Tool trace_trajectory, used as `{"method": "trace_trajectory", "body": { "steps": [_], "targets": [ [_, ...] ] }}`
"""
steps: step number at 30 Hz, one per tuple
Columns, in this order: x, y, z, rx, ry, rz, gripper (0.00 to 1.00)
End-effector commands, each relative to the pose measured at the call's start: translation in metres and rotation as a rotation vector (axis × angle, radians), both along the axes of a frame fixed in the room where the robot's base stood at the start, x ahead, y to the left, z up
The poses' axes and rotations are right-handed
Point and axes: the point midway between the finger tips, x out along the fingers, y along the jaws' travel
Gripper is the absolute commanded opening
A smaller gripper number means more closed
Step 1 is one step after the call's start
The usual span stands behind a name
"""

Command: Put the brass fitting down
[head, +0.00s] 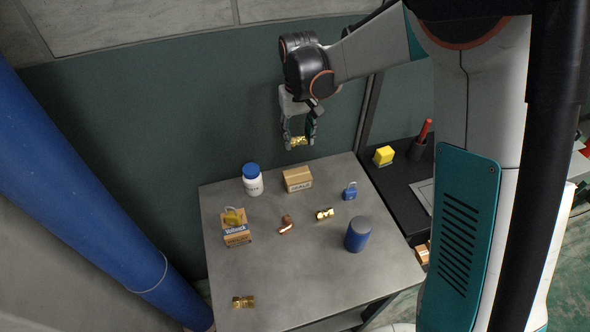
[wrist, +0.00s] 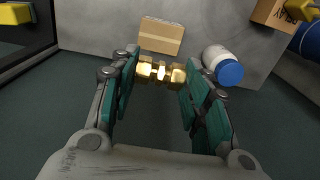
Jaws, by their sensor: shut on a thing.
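My gripper (head: 299,135) is shut on a brass fitting (head: 299,142) and holds it in the air beyond the table's far edge. In the wrist view the brass fitting (wrist: 161,72) lies crosswise between the two teal fingers, one at each end. The grey table (head: 290,275) is below and nearer the head camera. Two similar brass fittings lie on it, one near the middle (head: 325,213) and one at the front left (head: 243,302).
On the table stand a white bottle (head: 253,183), a cardboard box (head: 297,179), a blue padlock (head: 350,192), a copper elbow (head: 287,225), a blue cylinder (head: 358,234) and a printed box (head: 236,236). A blue pipe (head: 90,190) runs along the left. The table's front middle is clear.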

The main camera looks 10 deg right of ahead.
Motion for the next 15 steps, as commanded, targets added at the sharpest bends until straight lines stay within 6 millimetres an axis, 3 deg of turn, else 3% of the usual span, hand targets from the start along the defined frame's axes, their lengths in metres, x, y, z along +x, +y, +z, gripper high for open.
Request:
{"method": "trace_trajectory", "body": {
  "steps": [1, 7, 15],
  "targets": [
    [0.0, 0.0, -0.016, 0.0, 0.0, 0.0, 0.18],
    [0.0, 0.0, -0.063, 0.0, 0.0, 0.001, 0.18],
    [0.0, 0.0, -0.091, 0.0, 0.0, 0.001, 0.18]
  ]
}}
